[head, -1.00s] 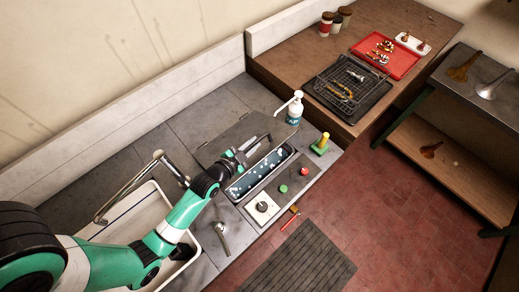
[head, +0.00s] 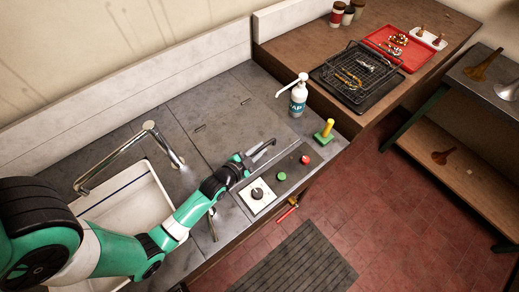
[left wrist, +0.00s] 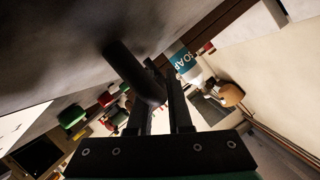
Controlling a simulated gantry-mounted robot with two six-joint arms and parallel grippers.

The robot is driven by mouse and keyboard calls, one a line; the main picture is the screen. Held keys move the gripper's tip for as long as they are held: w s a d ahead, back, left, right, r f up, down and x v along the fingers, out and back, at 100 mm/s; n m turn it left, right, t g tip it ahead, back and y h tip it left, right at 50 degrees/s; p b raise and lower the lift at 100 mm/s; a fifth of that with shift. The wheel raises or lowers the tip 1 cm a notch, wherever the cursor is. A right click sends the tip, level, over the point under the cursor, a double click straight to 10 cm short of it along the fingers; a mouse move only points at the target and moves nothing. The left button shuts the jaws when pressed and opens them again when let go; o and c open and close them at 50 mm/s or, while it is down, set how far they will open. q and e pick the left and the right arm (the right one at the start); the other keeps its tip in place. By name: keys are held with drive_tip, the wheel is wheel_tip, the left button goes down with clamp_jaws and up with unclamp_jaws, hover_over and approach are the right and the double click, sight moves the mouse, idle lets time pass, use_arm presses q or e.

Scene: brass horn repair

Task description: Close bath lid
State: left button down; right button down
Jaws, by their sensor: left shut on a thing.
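The bath lid (head: 228,122) is a grey panel lying down flat, or nearly flat, over the bath in the counter. The bath's opening and its contents are hidden. My left gripper (head: 262,154) is at the lid's front edge, shut on the lid's dark bar handle. In the left wrist view the round handle (left wrist: 130,68) sits between the two fingers (left wrist: 160,97), with the lid's grey underside or face (left wrist: 50,50) filling the upper left. I cannot tell whether a thin gap is left under the lid. My right gripper is not in view.
A control panel with a dial (head: 257,193), green button (head: 281,176) and red button (head: 305,160) lies just in front. A soap bottle (head: 298,98) and a yellow-green tool (head: 325,131) stand to the right. The sink (head: 130,215) and faucet (head: 120,155) are left.

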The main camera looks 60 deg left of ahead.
use_arm(q)
drive_tip(key=shift+s+f, duration=0.15)
drive_tip(key=shift+f, duration=0.25)
drive_tip(key=c, duration=1.3)
unclamp_jaws()
drive_tip(key=o, duration=0.5)
drive_tip(key=shift+c, duration=0.2)
drive_tip(key=shift+r, duration=0.1)
drive_tip(key=shift+s+d+r, duration=0.2)
drive_tip(key=p+v, duration=0.2)
drive_tip(key=v, duration=0.9)
drive_tip(key=shift+w, duration=0.1)
